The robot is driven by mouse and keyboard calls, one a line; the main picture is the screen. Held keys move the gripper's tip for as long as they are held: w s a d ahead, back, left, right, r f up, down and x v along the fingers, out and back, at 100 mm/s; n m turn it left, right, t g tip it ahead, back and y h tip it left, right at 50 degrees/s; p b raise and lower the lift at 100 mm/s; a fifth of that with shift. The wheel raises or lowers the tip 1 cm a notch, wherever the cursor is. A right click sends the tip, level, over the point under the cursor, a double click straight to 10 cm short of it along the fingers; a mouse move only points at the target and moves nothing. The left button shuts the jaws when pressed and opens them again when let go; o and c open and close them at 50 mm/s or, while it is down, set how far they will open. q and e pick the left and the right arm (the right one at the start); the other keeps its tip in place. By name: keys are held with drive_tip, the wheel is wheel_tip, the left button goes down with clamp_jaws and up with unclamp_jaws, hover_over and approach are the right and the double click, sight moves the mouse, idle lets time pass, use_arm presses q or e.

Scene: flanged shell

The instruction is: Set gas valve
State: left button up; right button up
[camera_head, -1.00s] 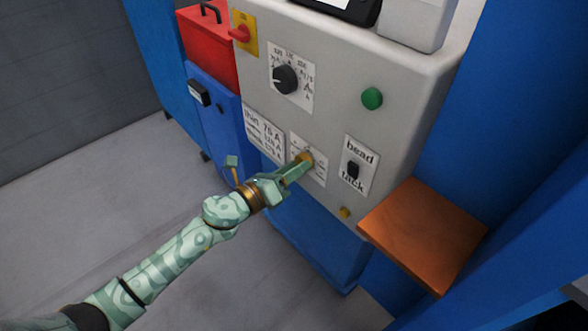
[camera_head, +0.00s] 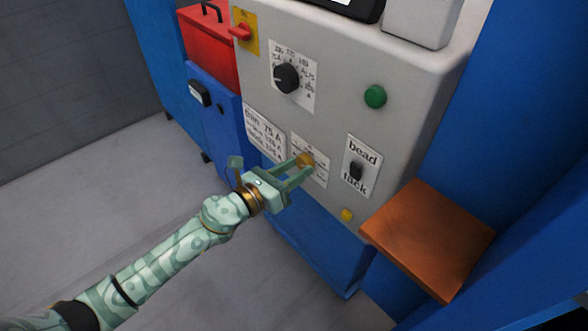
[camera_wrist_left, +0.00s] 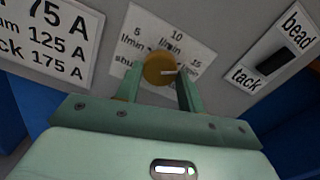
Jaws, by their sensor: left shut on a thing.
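The gas valve is a small round brass knob (camera_head: 304,160) on a white dial plate on the grey panel (camera_head: 337,125). My right gripper is not in view.
A black rotary knob (camera_head: 286,78), a green button (camera_head: 375,97) and a bead/tack switch (camera_head: 356,171) sit on the same panel. A red-and-yellow switch (camera_head: 242,31) is at its upper left. An orange-brown shelf (camera_head: 428,238) juts out at the right. Open floor lies at the left.

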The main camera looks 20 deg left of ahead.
use_arm(q)
drive_tip(key=shift+s+f, duration=0.1)
drive_tip(key=shift+f, duration=0.1)
drive_tip(key=o, duration=0.8)
drive_tip(key=shift+o, duration=0.8)
drive_tip(key=shift+r, duration=0.1)
drive_tip(key=v, duration=1.6)
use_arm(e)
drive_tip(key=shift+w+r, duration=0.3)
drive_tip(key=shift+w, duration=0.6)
use_arm(q)
drive_tip(key=shift+a, duration=0.15)
